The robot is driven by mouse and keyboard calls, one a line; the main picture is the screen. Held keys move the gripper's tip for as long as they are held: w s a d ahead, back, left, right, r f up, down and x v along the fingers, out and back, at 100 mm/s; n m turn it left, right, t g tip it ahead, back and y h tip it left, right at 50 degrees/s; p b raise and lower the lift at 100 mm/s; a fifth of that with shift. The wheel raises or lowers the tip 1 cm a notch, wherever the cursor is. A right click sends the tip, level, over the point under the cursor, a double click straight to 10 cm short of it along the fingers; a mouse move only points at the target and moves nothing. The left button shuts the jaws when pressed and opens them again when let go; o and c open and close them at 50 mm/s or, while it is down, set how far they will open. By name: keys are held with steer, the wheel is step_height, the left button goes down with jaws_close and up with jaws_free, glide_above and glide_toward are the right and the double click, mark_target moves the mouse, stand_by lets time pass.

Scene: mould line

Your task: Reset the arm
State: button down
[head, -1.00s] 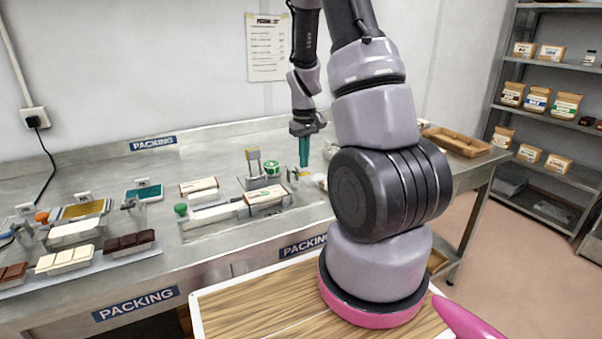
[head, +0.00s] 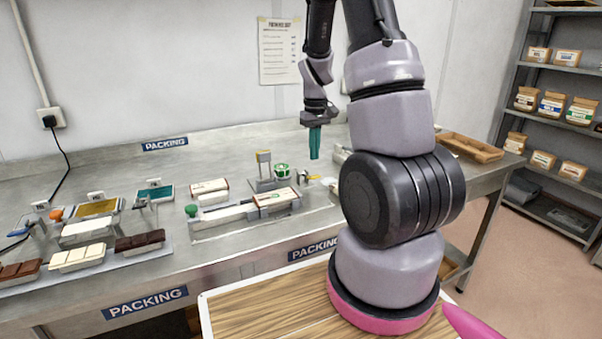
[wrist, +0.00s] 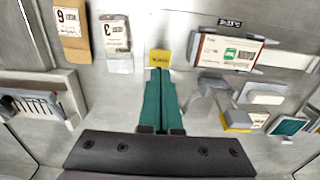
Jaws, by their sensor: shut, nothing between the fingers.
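My gripper (head: 314,142) hangs pointing down above the back of the packing bench (head: 120,185) in the head view, with its green fingers together and nothing between them. In the wrist view my gripper (wrist: 160,75) also shows its green fingers side by side, with the bench surface below. The fingers are clear of the bench. My arm's large joints block part of the bench's right side in the head view.
A wooden tray (head: 470,147) lies at the right.

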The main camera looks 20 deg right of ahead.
steer(key=s+a+r+m+t, duration=0.1)
steer(key=s+a+r+t, duration=0.1)
steer(key=s+a+r, duration=0.2)
steer(key=s+a+r+m+t+y, duration=0.1)
steer(key=s+a+r+m+t, duration=0.1)
steer(key=s+a+r, duration=0.3)
steer(key=s+a+r+m+t+y, duration=0.1)
steer(key=s+a+r+t, duration=0.2)
steer(key=s+r, duration=0.7)
step_height(320, 180, up, 7)
steer(key=shift+s+a+r+m, duration=0.15)
steer(key=shift+s+a+m, duration=0.2)
steer(key=shift+a, duration=0.35)
steer(key=c, duration=1.5)
jaws_free()
steer(key=shift+c, duration=0.2)
